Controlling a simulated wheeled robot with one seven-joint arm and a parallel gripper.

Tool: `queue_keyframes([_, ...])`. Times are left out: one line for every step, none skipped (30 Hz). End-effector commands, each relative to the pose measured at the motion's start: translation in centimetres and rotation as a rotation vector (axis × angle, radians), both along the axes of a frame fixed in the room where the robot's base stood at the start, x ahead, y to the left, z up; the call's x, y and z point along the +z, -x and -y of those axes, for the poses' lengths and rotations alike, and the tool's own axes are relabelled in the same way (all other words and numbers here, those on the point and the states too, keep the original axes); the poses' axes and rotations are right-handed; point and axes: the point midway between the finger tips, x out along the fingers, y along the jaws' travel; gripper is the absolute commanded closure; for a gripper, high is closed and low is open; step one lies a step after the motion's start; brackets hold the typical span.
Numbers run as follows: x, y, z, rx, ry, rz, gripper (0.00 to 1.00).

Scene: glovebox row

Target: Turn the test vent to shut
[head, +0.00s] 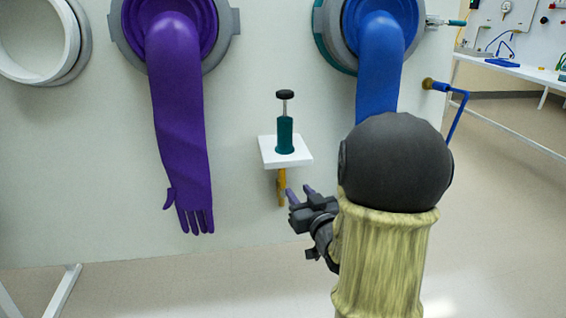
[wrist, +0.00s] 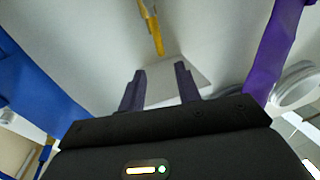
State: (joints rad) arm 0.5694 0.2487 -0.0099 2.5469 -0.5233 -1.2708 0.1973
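No label shows which part is the test vent. A yellow lever (head: 281,187) hangs straight down below a small white shelf (head: 267,157) on the glovebox wall. The lever also shows at the top of the wrist view (wrist: 153,30), beyond the fingertips. A green cylinder (head: 285,136) with a black knob on a metal stem stands upright on the shelf. My gripper (head: 299,193) is open and empty, just right of the lever in the head view. In the wrist view its two dark fingers (wrist: 160,78) are apart, with the white shelf behind them.
A purple glove (head: 180,120) hangs left of the shelf and a blue glove (head: 379,65) hangs to the right, partly behind my arm. A blue crank-shaped handle (head: 455,110) juts from the wall at the right. The floor below is clear.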

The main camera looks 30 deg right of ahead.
Motion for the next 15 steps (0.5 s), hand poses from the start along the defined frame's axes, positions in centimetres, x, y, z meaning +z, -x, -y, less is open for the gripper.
queue_keyframes([0.4,-0.2,0.0,-0.001,-0.002,-0.005,0.67])
queue_keyframes([0.4,-0.3,0.0,-0.002,-0.001,-0.004,0.67])
queue_keyframes([0.3,-0.4,0.0,-0.003,-0.001,-0.005,0.67])
queue_keyframes([0.1,-0.7,0.0,-0.002,0.001,-0.003,0.67])
queue_keyframes([-0.1,-1.4,0.0,-0.001,0.003,0.0,0.67])
queue_keyframes([-0.2,-2.1,0.1,-0.001,0.003,0.0,0.67])
queue_keyframes([-0.2,-2.7,0.2,-0.001,0.003,0.0,0.67])
queue_keyframes([-0.2,-3.2,0.2,-0.001,0.003,0.001,0.67])
queue_keyframes([-0.2,-3.9,0.3,-0.002,0.003,0.0,0.67])
queue_keyframes([-0.2,-4.4,0.3,-0.002,0.003,0.0,0.67])
queue_keyframes([-0.2,-5.0,0.4,-0.001,0.003,0.001,0.67])
queue_keyframes([-0.2,-5.7,0.4,-0.001,0.003,-0.001,0.67])
queue_keyframes([-0.2,-6.2,0.4,-0.001,0.003,0.001,0.67])
queue_keyframes([-0.2,-6.7,0.5,-0.002,0.003,0.0,0.67])
queue_keyframes([-0.2,-7.4,0.6,-0.003,0.003,0.0,0.67])
